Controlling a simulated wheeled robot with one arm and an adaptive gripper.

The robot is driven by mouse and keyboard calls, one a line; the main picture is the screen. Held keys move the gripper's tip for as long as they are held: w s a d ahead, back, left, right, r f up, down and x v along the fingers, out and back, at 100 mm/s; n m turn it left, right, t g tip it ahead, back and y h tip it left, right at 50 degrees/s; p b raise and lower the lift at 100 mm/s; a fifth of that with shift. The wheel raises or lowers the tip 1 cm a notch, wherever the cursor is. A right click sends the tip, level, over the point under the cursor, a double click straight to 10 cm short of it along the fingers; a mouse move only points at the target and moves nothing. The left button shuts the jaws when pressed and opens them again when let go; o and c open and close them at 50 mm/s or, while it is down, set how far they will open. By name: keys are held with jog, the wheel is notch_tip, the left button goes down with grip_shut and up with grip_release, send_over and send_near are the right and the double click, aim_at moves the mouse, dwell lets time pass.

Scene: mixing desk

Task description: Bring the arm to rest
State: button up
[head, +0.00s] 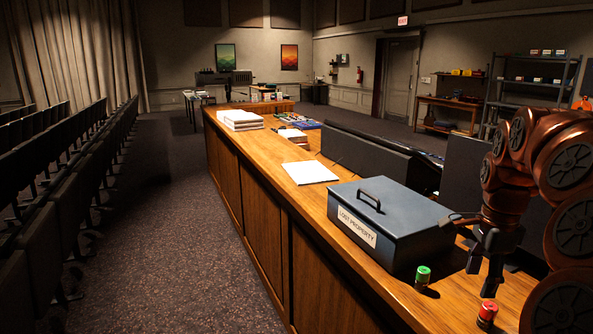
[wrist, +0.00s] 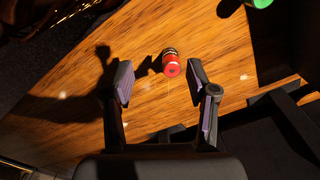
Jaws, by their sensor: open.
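My arm shows at the right of the head view, with my gripper (head: 482,277) hanging down over the near end of the wooden desk (head: 300,215). In the wrist view my gripper (wrist: 162,88) is open, its two fingers wide apart with nothing between the pads. A small can with a red top (wrist: 171,66) stands on the desk just beyond the fingertips, apart from them. The red-topped can also shows in the head view (head: 487,313), below my gripper.
A green-topped can (head: 422,278) stands in front of a closed dark "LOST PROPERTY" box (head: 392,215). White paper (head: 310,172) and paper stacks (head: 240,119) lie farther along. Rows of seats (head: 70,190) line the left, with open carpet between. Dark panels (head: 370,155) stand behind the desk.

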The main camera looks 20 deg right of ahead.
jog(key=w+a+f+n, duration=0.1)
jog(key=w+a+n, duration=0.15)
jog(key=a, duration=0.25)
jog(key=w+a+n, duration=0.1)
jog(key=a+n, duration=0.3)
jog(key=a, duration=0.2)
jog(key=s+a+f+n, duration=0.3)
jog(key=a+n, duration=0.2)
jog(key=a, duration=0.4)
jog(key=s+a+f+n+g, duration=0.1)
jog(key=s+a+f+n, duration=0.1)
jog(key=a+n, duration=0.4)
jog(key=a+f, duration=0.1)
jog(key=a, duration=0.2)
jog(key=shift+s+a, duration=0.35)
jog(key=shift+s, duration=0.05)
jog(key=shift+o, duration=0.4)
jog(key=s+a+f+n, duration=0.5)
jog(key=s+n, duration=0.1)
jog(key=s, duration=0.2)
jog(key=shift+g, duration=0.4)
